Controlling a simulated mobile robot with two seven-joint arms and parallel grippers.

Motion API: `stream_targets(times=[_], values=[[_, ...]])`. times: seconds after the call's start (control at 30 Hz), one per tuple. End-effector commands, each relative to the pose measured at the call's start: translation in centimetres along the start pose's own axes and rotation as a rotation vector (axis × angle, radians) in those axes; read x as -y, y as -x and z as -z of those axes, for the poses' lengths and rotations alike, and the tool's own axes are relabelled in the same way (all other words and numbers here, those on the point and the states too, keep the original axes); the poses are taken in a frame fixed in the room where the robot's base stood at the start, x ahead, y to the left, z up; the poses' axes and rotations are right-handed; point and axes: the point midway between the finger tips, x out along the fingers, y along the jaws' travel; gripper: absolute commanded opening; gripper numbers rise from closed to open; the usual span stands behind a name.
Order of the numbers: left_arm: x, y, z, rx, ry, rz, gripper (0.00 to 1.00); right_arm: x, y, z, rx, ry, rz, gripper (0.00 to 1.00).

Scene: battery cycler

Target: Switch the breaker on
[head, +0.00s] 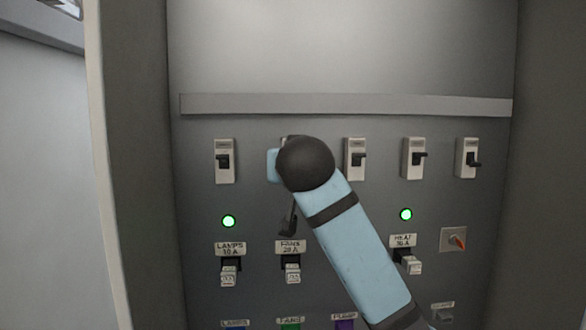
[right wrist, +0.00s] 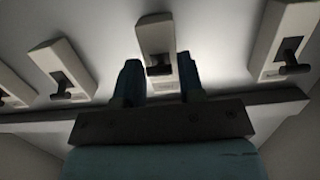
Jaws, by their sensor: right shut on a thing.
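A row of several white breakers with black toggles runs across the grey panel. The second from the left (head: 293,138), above the FANS 20 A label (head: 290,246), is mostly hidden in the head view by my right arm's dark wrist. In the right wrist view, this breaker (right wrist: 155,35) stands between the two dark fingers of my right gripper (right wrist: 160,84). The gripper is shut on its black toggle (right wrist: 158,70), with a finger on each side. I cannot tell the toggle's on or off position. My left gripper is not in view.
Neighbouring breakers (head: 225,172) (head: 354,172) stand close on either side. Green lamps glow above the LAMPS (head: 228,221) and HEAT (head: 405,214) labels. Plugs (head: 228,276) (head: 292,273) stick out below. A red-handled switch (head: 456,240) is at the right. Cabinet walls (head: 130,150) bound the panel.

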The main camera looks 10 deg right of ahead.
Motion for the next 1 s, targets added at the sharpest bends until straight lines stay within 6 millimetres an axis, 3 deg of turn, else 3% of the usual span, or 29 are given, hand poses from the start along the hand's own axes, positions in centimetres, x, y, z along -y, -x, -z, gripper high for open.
stream_targets(times=[0.43,0.47,0.53,0.83,1.0], values=[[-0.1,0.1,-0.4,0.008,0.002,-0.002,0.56,0.0,0.1,0.4,0.083,0.002,0.003,0.12],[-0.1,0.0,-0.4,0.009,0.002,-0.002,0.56,0.0,0.1,0.4,0.083,0.002,0.003,0.42],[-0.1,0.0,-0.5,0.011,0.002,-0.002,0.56,0.0,0.1,0.3,0.083,0.002,0.003,0.58],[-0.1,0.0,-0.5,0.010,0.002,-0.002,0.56,0.1,0.2,0.3,0.083,0.002,0.003,0.60],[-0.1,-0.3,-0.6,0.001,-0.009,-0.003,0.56,0.1,1.8,0.3,0.080,0.000,0.004,0.60]])
